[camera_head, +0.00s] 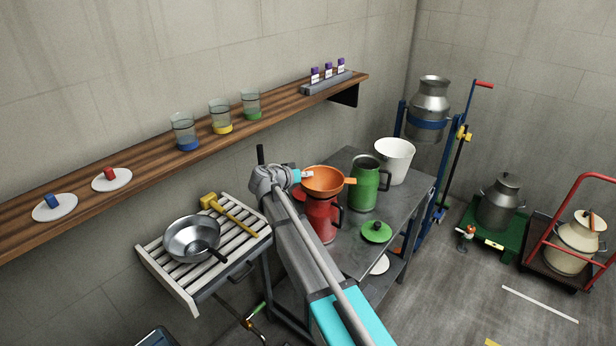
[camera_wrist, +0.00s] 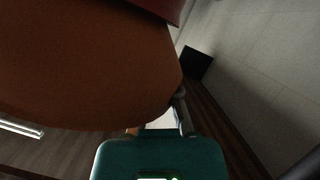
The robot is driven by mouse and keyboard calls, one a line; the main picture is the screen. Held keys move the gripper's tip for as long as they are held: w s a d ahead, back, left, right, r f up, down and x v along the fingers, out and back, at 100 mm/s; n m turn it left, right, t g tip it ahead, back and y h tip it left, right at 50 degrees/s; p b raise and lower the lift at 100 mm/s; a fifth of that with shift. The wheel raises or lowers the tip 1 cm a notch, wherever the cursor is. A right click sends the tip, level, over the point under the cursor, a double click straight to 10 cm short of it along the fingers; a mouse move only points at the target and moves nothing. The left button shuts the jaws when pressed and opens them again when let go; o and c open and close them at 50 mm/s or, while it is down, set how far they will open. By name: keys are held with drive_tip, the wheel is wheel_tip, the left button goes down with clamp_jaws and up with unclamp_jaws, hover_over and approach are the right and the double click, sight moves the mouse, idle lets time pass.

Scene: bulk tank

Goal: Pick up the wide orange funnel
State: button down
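The wide orange funnel (camera_head: 322,182) is at the mouth of a red can (camera_head: 321,216) on the grey table; whether it rests in the mouth or hangs just above it, I cannot tell. Its orange tab points right. My gripper (camera_head: 305,174) is at the funnel's left rim, touching or very close to it. In the wrist view the funnel (camera_wrist: 80,70) fills the upper left, right in front of my gripper (camera_wrist: 160,122). The funnel partly hides the fingers, so their grip on the rim is unclear.
A green can (camera_head: 364,186), a white bucket (camera_head: 396,160) and a green lid (camera_head: 376,231) stand close to the right on the table (camera_head: 352,262). A wooden shelf (camera_head: 150,146) runs along the wall behind.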

drive_tip(key=shift+r+p, duration=4.45)
drive_tip(key=shift+r, duration=0.25)
